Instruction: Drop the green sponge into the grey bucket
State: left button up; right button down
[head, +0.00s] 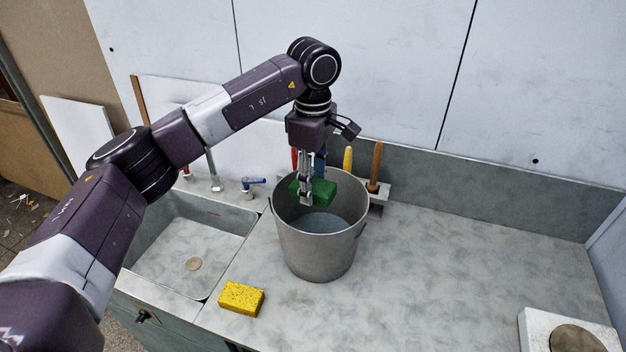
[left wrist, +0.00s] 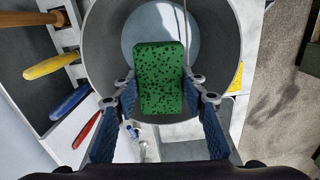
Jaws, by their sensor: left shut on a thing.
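The green sponge (head: 322,192) is held over the mouth of the grey bucket (head: 318,251) in the head view. My left gripper (head: 306,200) points down and is shut on the sponge. In the left wrist view the sponge (left wrist: 159,78) sits between the two fingers of my left gripper (left wrist: 160,98), with the round bucket rim (left wrist: 105,40) around and below it. The bucket stands upright on the counter and its light bottom shows inside. My right gripper is not in view.
A yellow sponge (head: 241,298) lies on the counter (head: 440,265) in front of the bucket. A sink (head: 190,245) with a tap is at the left. A rack of tools with a wooden handle (head: 376,163) stands behind the bucket. The counter's right side is mostly clear.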

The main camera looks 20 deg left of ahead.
pick_arm(q)
jog(key=shift+r, duration=0.1)
jog(key=o, duration=0.9)
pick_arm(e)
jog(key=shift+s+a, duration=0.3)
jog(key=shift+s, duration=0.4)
pick_arm(q)
jog(key=shift+r, duration=0.1)
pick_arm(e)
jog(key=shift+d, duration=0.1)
pick_arm(q)
jog(key=shift+r, duration=0.35)
notch_tip(320, 180, up, 11)
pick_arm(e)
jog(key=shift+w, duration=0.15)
